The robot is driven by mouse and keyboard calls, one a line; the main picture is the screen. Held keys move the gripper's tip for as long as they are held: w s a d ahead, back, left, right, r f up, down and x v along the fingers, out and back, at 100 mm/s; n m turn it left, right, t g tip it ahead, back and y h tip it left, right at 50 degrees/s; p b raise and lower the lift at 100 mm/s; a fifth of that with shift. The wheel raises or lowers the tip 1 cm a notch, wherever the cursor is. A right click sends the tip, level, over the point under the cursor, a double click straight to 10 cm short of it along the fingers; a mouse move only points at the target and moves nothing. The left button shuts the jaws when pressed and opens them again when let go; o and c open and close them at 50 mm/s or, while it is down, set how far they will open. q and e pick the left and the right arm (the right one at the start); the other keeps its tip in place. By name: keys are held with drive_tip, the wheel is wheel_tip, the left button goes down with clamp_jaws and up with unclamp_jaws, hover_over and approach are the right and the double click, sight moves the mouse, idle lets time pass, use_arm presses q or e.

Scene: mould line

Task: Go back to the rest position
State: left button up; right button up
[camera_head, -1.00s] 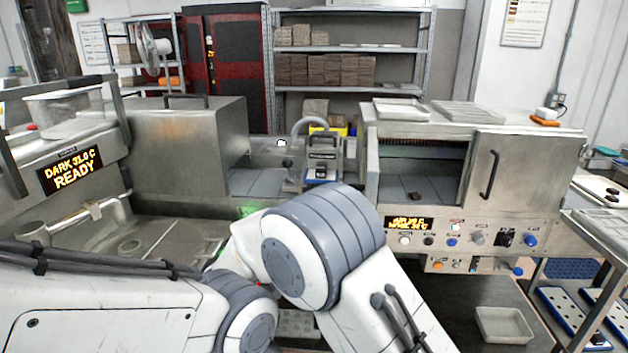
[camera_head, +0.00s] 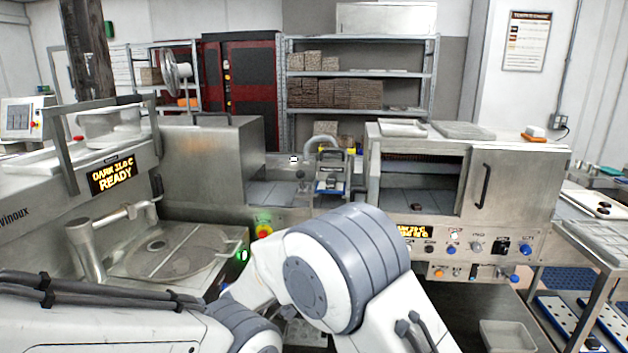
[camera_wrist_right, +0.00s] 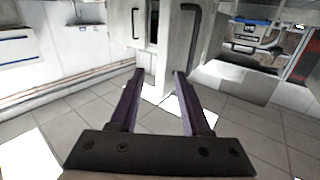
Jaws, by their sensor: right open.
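My right gripper (camera_wrist_right: 158,75) shows in the right wrist view with its two dark fingers spread apart. Nothing is between them, and tiled floor and a pale cabinet lie beyond. In the head view my two white arms cross the lower part of the picture, and their large grey-banded joints fill the lower middle. Neither gripper shows in the head view. My left gripper is out of sight.
A melting machine (camera_head: 120,170) with a "READY" display stands at left. An oven-like unit (camera_head: 520,185) with a small dark piece (camera_head: 416,207) inside stands at right. A metal rack (camera_head: 600,240) is at far right. A pale tray (camera_head: 506,335) sits low in front.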

drive_tip(key=w+d+n+t+y, duration=0.25)
drive_tip(key=w+n+y, duration=0.25)
drive_tip(key=y, duration=0.4)
drive_tip(key=s+d+f+n+g+y, duration=0.1)
drive_tip(key=s+d+f+g, duration=0.3)
drive_tip(key=s, duration=0.5)
drive_tip(key=s+d+f+n+g+y, duration=0.15)
drive_tip(key=s+d+f+g, duration=0.3)
drive_tip(key=s, duration=0.55)
drive_tip(key=s+d+f+n+g+y, duration=0.15)
drive_tip(key=s+d+f+g, duration=0.3)
drive_tip(key=s, duration=0.45)
drive_tip(key=s+a+r+n+g, duration=0.1)
drive_tip(key=s+a+r+n, duration=0.1)
drive_tip(key=s+a, duration=0.4)
drive_tip(key=s+a+r+n+g, duration=0.1)
drive_tip(key=s+a+r+n, duration=0.2)
drive_tip(key=s+a+n, duration=0.2)
drive_tip(key=s+a, duration=0.2)
drive_tip(key=a, duration=0.1)
drive_tip(key=shift+s+a+r, duration=0.2)
drive_tip(key=shift+r, duration=0.05)
